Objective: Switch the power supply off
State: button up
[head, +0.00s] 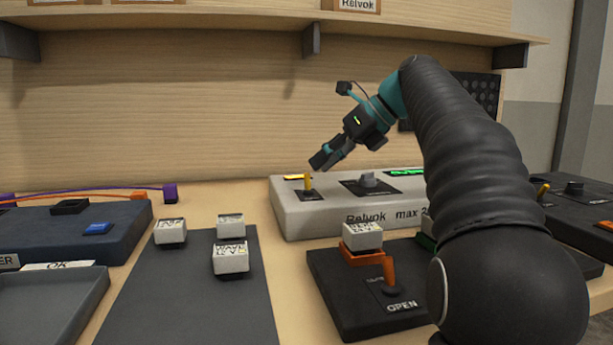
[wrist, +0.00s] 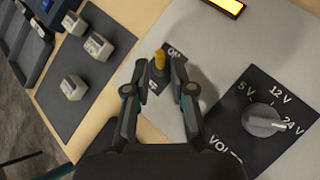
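The power supply (head: 330,216) is a pale grey box labelled "Relvok max" at the back of the bench. Its yellow toggle lever (head: 308,183) stands at the left of its top on a black plate; in the wrist view the lever (wrist: 159,60) shows beside the "ON" marking. A yellow indicator (head: 297,177) is lit behind it. A grey voltage knob (head: 368,180) sits to the right; its pointer (wrist: 264,122) is near 24 V. My gripper (wrist: 160,82) has its fingers apart, one on each side of the lever. I cannot tell whether they touch it.
A dark mat (head: 185,300) with several white labelled blocks lies to the left. A black fixture (head: 350,320) with an orange lever marked "OPEN" stands in front of the supply. A shelf (head: 230,25) overhangs the back.

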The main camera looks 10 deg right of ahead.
aim_at(307, 175)
jog(key=shift+x, duration=2.7)
jog(key=shift+c, duration=0.3)
grip_shut()
